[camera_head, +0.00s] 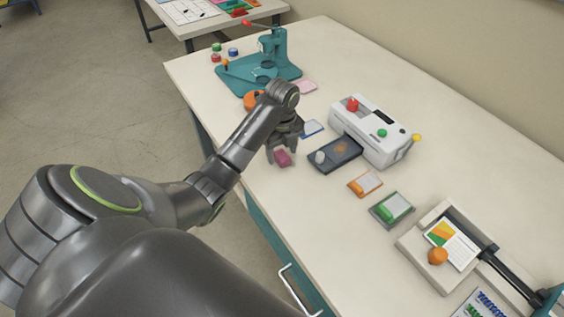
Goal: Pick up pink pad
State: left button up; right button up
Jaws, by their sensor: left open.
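A small dark-pink block (283,159) is near the left edge of the table, right at the fingertips of my left gripper (284,151). The gripper points down and is open, with a finger to each side of the block's upper part; I cannot tell whether they touch it. A flat pale-pink piece (306,87) lies farther back, beside the teal press. My right gripper is not in view.
The white laminator (372,130) with a dark tray (334,154) stands just right of my gripper. A blue-edged card (313,128), an orange card (365,184) and a green one (392,208) lie nearby. The teal press (262,72) is behind. The table's right rear is clear.

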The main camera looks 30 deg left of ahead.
aim_at(282, 155)
pick_arm(q)
jog(key=shift+f, duration=0.6)
jog(key=shift+c, duration=0.2)
jog(key=c, duration=1)
jog(key=shift+r, duration=0.5)
notch_tip(282, 155, up, 3)
jog(key=shift+f+p, duration=0.2)
jog(key=shift+p, duration=0.1)
notch_tip(282, 155, up, 6)
jog(key=p, duration=0.6)
jog(key=shift+r, duration=0.25)
